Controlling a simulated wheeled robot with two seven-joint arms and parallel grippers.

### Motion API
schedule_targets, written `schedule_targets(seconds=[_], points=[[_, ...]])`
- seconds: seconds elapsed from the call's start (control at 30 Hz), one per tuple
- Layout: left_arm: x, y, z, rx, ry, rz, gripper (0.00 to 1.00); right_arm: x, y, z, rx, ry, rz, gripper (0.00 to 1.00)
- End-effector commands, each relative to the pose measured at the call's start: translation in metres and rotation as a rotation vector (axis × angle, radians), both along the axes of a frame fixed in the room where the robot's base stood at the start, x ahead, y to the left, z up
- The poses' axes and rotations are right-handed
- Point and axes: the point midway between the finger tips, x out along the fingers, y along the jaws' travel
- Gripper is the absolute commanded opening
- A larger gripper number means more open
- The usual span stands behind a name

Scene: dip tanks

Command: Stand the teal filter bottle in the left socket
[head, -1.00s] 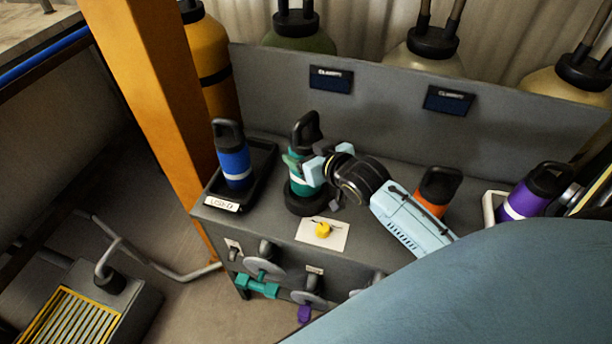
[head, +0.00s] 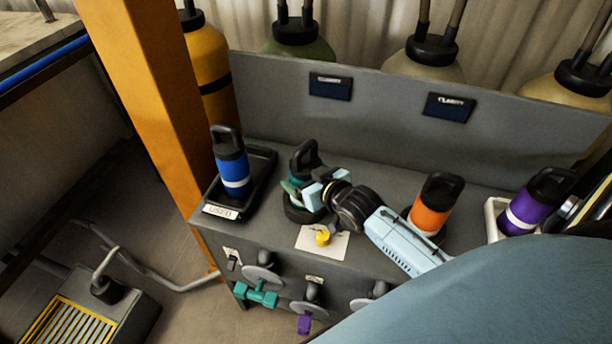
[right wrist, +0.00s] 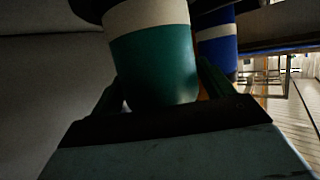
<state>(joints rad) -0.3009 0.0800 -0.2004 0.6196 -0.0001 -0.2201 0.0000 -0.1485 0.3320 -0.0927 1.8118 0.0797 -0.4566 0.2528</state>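The teal filter bottle (head: 296,177), with a black loop cap, stands in the left socket (head: 304,213), a black ring on the grey bench. It looks close to upright; its lower part is hidden by the ring and my gripper. My right gripper (head: 303,191) reaches in from the right with its fingers around the bottle's body. In the right wrist view the teal body with its white band (right wrist: 152,55) sits between the two fingers (right wrist: 160,92), which appear closed on it. My left gripper is not in view.
A blue bottle (head: 232,170) stands in a black tray (head: 262,165) labelled USED at left. An orange bottle (head: 431,212) and a purple bottle (head: 528,210) stand to the right.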

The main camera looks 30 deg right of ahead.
Motion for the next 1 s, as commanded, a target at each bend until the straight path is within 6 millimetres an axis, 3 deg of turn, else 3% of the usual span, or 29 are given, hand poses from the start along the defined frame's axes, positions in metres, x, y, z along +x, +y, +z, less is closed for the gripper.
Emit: schedule_targets(seconds=[0.1, 0.47, 1.0], points=[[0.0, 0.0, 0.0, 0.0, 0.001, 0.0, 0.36, 0.0, 0.0, 0.0, 0.0, 0.0, 0.0, 0.92], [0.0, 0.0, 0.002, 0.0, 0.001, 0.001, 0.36, -0.004, 0.0, 0.005, 0.0, 0.002, 0.0, 0.92], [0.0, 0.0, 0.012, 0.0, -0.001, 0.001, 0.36, -0.093, -0.005, 0.041, 0.0, 0.002, 0.0, 0.92]])
